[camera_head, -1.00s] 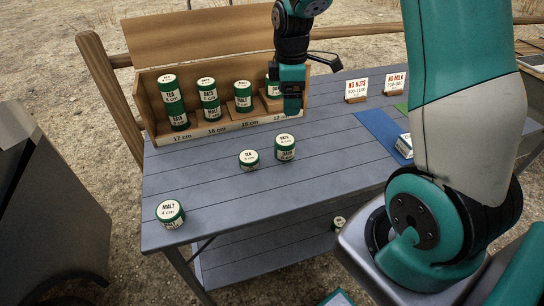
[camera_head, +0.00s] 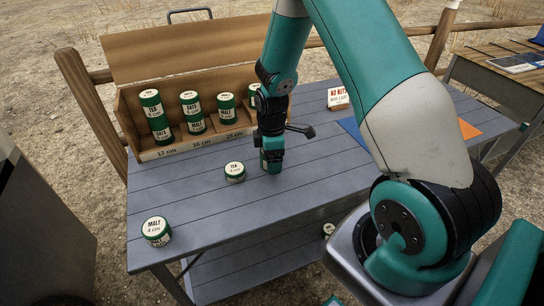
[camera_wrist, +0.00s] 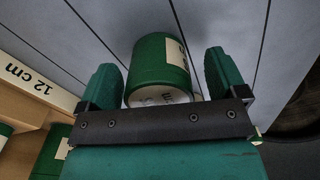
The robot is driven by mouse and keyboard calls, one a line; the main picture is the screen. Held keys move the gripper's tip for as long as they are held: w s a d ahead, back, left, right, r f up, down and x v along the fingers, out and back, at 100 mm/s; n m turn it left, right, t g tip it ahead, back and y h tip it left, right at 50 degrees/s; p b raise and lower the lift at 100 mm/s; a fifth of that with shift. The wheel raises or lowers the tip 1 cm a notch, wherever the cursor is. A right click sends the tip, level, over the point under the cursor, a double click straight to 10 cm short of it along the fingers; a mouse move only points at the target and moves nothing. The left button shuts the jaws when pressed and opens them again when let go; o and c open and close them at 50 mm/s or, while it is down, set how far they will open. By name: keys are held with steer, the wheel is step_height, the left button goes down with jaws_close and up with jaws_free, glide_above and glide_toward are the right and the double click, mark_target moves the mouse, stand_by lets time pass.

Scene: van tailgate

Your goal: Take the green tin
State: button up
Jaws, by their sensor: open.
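A green tin (camera_wrist: 158,62) with a pale label stands on the grey table, between the two spread fingers of my gripper (camera_wrist: 163,72) in the wrist view. A gap shows on each side of it. In the head view my gripper (camera_head: 272,152) points down at the table and mostly hides this tin. A shorter green tin marked TEA (camera_head: 235,174) stands just left of it. Another green tin marked MALT (camera_head: 156,234) stands at the table's front left corner. Stacked green tins stand in the wooden rack (camera_head: 128,118), among them TEA (camera_head: 152,108).
The rack's front strip carries length labels such as 12 cm (camera_wrist: 28,76). A NO NUTS sign (camera_head: 338,98) stands at the back right, near a blue mat (camera_head: 352,128). A small tin (camera_head: 328,229) sits on the lower shelf. The table's front middle (camera_head: 205,215) is clear.

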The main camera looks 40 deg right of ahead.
steer(key=shift+f, duration=0.55)
steer(key=c, duration=1.1)
steer(key=shift+o, duration=0.2)
steer(key=shift+r, duration=0.2)
